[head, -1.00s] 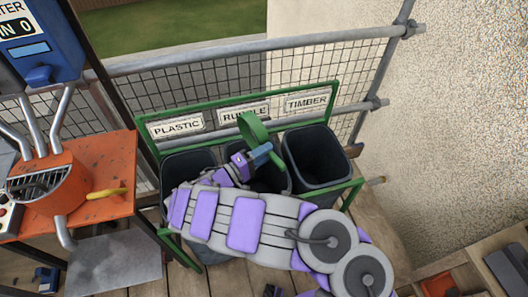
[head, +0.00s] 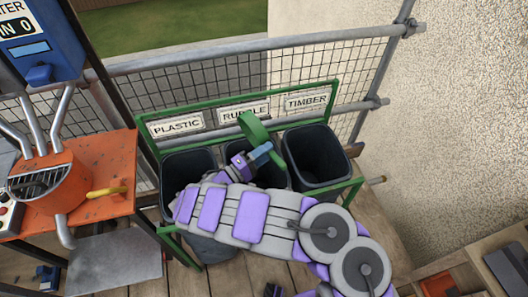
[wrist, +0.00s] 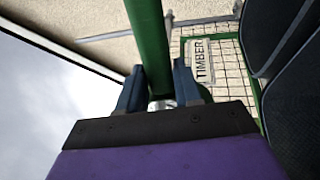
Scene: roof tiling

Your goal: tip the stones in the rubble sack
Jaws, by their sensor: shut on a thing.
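The rubble sack (head: 272,176) is the dark middle one of three under the RUBBLE sign (head: 244,112), partly hidden by my arm. My gripper (head: 262,155) is over its mouth, shut on a green curved thing (head: 252,128) that stands up like a band or hoop. In the wrist view my gripper (wrist: 160,88) has its two blue fingers on either side of the green thing (wrist: 148,35), which looks like a thick bar there. No stones can be made out in either view.
A plastic sack (head: 188,165) stands left and a timber sack (head: 315,155) right, in a green frame (head: 335,100). Mesh railing (head: 230,68) is behind. An orange bench (head: 105,165) with a hopper (head: 50,185) is at left; a rough wall (head: 460,120) at right.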

